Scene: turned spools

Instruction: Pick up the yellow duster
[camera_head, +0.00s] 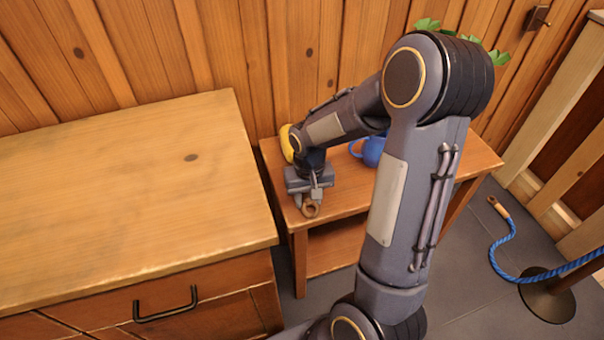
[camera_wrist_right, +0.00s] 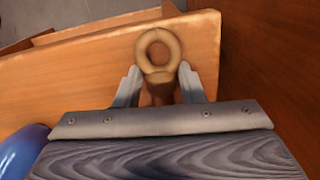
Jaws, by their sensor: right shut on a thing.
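The yellow duster's yellow part (camera_head: 288,143) shows at the back left of the small wooden table, partly hidden behind my right wrist. A wooden handle with a ring end (camera_head: 315,210) shows just below my right gripper (camera_head: 309,196); my wrist hides whatever joins it to the yellow part. In the right wrist view the handle (camera_wrist_right: 159,76) lies between the two fingers of my right gripper (camera_wrist_right: 160,90), which is shut on it. The ring sticks out beyond the fingertips. I cannot tell whether the duster is clear of the tabletop. My left gripper is out of view.
A blue mug (camera_head: 372,152) stands on the small table (camera_head: 345,202), right of my wrist and partly behind my arm. A wooden cabinet (camera_head: 120,190) stands close on the left. A plank wall is behind.

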